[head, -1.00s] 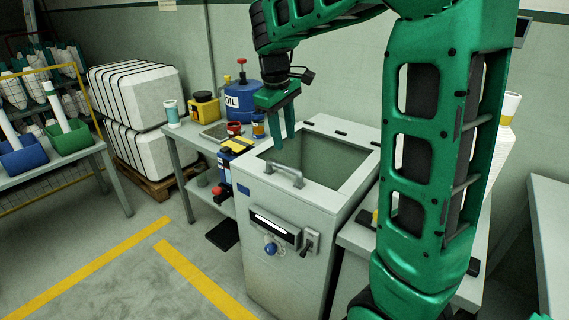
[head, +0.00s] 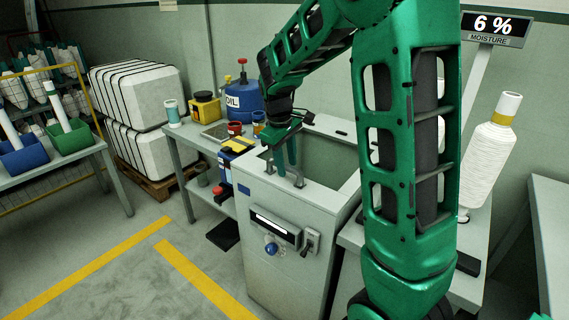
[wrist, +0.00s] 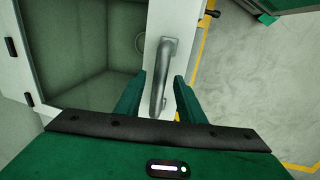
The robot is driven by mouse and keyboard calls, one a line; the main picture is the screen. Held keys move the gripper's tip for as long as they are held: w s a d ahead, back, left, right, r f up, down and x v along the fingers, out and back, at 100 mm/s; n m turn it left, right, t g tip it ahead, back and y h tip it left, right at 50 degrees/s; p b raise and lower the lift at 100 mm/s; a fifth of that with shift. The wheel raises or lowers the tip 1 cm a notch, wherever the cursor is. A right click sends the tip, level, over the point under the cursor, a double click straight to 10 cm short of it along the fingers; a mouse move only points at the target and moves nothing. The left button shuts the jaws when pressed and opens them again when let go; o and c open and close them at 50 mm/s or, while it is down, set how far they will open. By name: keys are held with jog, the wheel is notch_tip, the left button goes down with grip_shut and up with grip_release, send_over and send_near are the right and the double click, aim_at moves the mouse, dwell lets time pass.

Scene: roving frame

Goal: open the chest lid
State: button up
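The chest (head: 280,240) is a light grey metal box with a square opening or clear pane in its top, and its inside shows through. Its lid frame (head: 330,126) lies flat on top, with small dark fittings along the back edge. A grey bar handle (head: 285,172) is fixed at the front edge; it also shows in the wrist view (wrist: 161,82). My gripper (head: 284,162) points down at the handle. In the wrist view my gripper (wrist: 157,82) is open, one finger on each side of the handle, with gaps visible.
A bench (head: 177,150) left of the chest holds a blue oil container (head: 246,100) and small cans close to my forearm. A white yarn cone (head: 490,155) and a moisture display (head: 495,30) stand at right. Marked floor at left is clear.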

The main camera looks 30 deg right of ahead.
grip_shut()
jog(key=shift+r, duration=0.1)
